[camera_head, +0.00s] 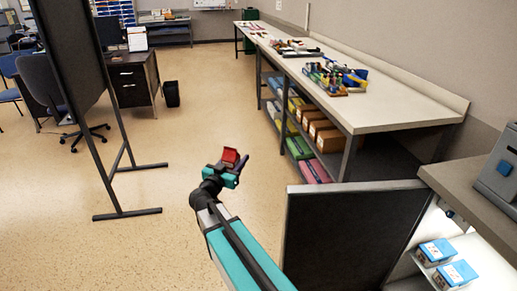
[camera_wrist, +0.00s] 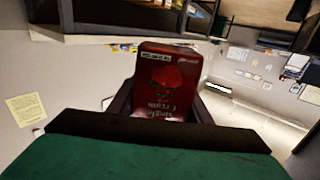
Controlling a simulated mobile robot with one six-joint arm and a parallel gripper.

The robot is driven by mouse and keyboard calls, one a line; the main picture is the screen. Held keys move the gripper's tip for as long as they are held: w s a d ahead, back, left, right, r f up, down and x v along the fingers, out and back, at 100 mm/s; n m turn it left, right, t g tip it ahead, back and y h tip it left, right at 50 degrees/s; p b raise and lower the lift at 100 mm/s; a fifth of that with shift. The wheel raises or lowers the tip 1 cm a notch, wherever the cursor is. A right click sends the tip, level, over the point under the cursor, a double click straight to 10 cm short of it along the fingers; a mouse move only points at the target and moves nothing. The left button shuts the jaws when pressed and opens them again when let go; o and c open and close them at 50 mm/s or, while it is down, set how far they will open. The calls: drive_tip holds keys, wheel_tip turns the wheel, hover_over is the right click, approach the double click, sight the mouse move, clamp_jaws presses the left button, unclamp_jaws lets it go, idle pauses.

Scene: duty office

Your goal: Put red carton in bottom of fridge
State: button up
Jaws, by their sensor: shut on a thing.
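The red carton (camera_wrist: 166,85) fills the middle of the wrist view, with a printed front and light lettering. My gripper (camera_wrist: 160,105) is shut on it, a dark finger on each side. In the head view the red carton (camera_head: 231,157) is held in my gripper (camera_head: 229,166) above the open floor, left of the fridge. The fridge stands at the lower right, its dark door (camera_head: 345,235) swung open. Its lit inside (camera_head: 478,268) shows a shelf with two blue-and-white boxes (camera_head: 447,262). The bottom of the fridge is not visible.
A long workbench (camera_head: 370,110) with tools on top and boxes on its lower shelf runs along the right wall. A grey counter (camera_head: 465,185) sits above the fridge. A dark partition (camera_head: 75,60) on feet stands at left. The floor between is clear.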

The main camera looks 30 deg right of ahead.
drive_tip(key=s+a+f+n+t+y, duration=0.1)
drive_tip(key=s+a+f, duration=0.15)
drive_tip(key=a, duration=0.45)
drive_tip(key=s+a+f, duration=0.1)
drive_tip(key=s+a, duration=0.2)
drive_tip(key=a, duration=0.5)
drive_tip(key=shift+m+g+h, duration=0.7)
drive_tip(key=shift+g, duration=0.1)
drive_tip(key=s, duration=0.3)
drive_tip(key=s+r, duration=0.1)
drive_tip(key=s, duration=0.1)
drive_tip(key=shift+s+a+r, duration=0.1)
drive_tip(key=shift+s+a, duration=0.1)
drive_tip(key=shift+s, duration=0.2)
drive_tip(key=shift+d, duration=0.15)
